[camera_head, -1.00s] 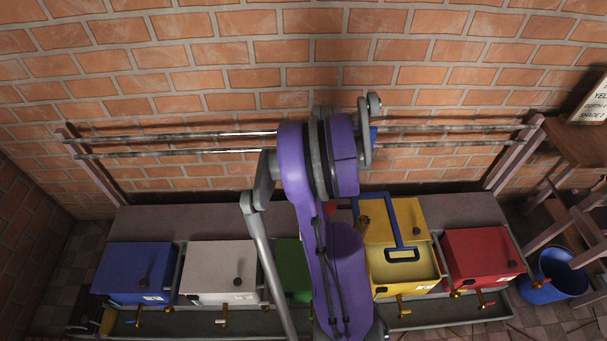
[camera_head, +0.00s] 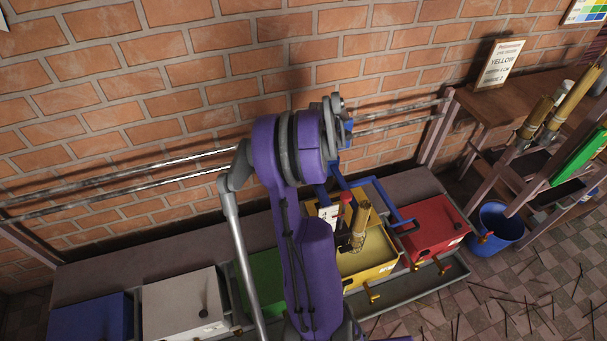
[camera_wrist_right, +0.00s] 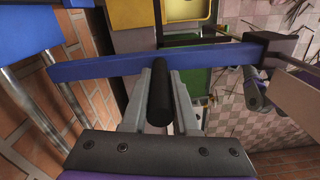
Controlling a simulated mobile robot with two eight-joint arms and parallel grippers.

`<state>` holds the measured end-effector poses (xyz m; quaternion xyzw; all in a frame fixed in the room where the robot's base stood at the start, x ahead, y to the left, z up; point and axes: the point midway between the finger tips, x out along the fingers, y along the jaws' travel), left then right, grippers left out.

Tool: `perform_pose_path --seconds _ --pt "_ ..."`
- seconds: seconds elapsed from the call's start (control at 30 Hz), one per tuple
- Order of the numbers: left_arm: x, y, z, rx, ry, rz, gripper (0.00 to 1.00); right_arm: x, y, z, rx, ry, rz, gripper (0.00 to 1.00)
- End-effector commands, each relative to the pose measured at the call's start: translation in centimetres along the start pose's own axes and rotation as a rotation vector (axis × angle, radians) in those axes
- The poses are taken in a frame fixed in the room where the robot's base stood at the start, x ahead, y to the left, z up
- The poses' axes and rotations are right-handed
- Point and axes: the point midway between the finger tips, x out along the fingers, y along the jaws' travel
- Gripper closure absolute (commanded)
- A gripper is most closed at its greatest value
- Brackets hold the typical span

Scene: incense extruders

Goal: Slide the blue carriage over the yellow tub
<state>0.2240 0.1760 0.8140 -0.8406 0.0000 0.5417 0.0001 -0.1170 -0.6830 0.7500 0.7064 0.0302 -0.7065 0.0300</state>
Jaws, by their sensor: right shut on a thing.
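The blue carriage (camera_head: 348,183) has a blue frame and loop that appear over the yellow tub (camera_head: 378,256) and the near edge of the red tub in the head view. A bamboo tube (camera_head: 359,229) with a red part beside it appears over the yellow tub's open front; I cannot tell its height. In the right wrist view, my right gripper (camera_wrist_right: 159,85) is shut on a black cylindrical handle (camera_wrist_right: 159,100) beside the carriage's blue bar (camera_wrist_right: 110,68). My purple arm hides this grip and part of the carriage in the head view. My left gripper is not in view.
Two metal rails (camera_head: 130,168) run along the brick wall. Red (camera_head: 432,225), green (camera_head: 262,278), white (camera_head: 180,302) and blue (camera_head: 88,318) tubs share the bench. A blue bucket (camera_head: 497,224) and a shelf (camera_head: 505,105) with bamboo tubes stand at the right.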

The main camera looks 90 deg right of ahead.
Motion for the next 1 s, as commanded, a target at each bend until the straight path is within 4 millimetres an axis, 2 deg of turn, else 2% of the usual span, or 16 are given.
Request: perform_pose_path --seconds 0.1,0.3,0.5,0.87,0.9,1.0 --pt "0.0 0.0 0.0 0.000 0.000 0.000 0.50 0.0 0.3 1.6 0.003 -0.001 0.001 1.00" --pt "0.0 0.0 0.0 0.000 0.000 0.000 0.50 0.0 0.7 3.3 0.001 -0.001 0.000 1.00" --pt "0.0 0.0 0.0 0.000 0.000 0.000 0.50 0.0 0.8 3.9 0.000 0.000 -0.001 1.00" --pt "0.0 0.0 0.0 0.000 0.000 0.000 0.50 0.0 0.8 4.0 -0.001 0.000 0.000 1.00" --pt "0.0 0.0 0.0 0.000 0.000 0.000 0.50 0.0 0.8 4.0 -0.001 0.000 0.000 0.71" --pt "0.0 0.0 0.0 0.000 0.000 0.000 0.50 0.0 0.8 4.0 -0.001 0.000 0.000 0.53"
